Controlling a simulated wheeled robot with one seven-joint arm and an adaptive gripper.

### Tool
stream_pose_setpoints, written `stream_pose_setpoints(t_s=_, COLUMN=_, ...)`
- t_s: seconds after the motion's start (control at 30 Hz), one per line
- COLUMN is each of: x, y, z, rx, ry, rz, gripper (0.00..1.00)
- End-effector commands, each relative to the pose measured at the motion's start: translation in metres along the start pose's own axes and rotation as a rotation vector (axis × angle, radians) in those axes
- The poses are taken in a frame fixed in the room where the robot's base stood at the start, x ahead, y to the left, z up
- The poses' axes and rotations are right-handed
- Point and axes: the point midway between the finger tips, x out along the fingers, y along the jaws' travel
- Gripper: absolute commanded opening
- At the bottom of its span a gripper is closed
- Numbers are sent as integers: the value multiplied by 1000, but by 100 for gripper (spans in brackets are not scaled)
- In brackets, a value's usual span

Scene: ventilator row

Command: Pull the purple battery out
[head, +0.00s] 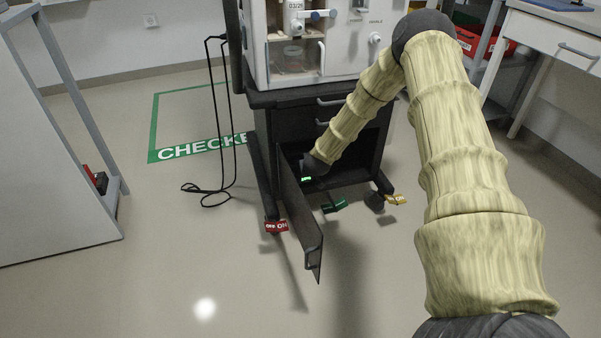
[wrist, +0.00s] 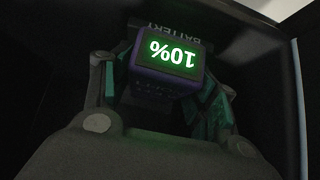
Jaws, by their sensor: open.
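In the wrist view the purple battery (wrist: 150,84) sits in a dark bay, its lit green face reading 10%, upside down in the picture. A BATTERY label shows behind it. My gripper (wrist: 160,98) is open, with a teal-padded finger on each side of the battery. I cannot tell whether either pad touches it. In the head view my gripper (head: 313,166) reaches into the open lower compartment of the dark ventilator cart (head: 285,120). A small green glow shows beside it; the battery's body is hidden there.
The cart's compartment door (head: 301,218) stands open toward me, left of my arm. Red (head: 276,226), green (head: 334,206) and yellow (head: 396,199) tags show around the cart's base. A black cable (head: 209,190) loops onto the floor at the left. The front floor is clear.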

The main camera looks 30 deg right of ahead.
Motion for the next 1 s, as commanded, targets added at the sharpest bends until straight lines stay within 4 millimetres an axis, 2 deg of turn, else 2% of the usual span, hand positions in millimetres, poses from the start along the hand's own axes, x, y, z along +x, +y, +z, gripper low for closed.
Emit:
stream_pose_setpoints(t_s=0.97, x=2, y=0, z=-1, rx=0, ry=0, rz=0, gripper=59)
stream_pose_setpoints(t_s=1.0, x=2, y=0, z=-1, rx=0, ry=0, rz=0, gripper=53)
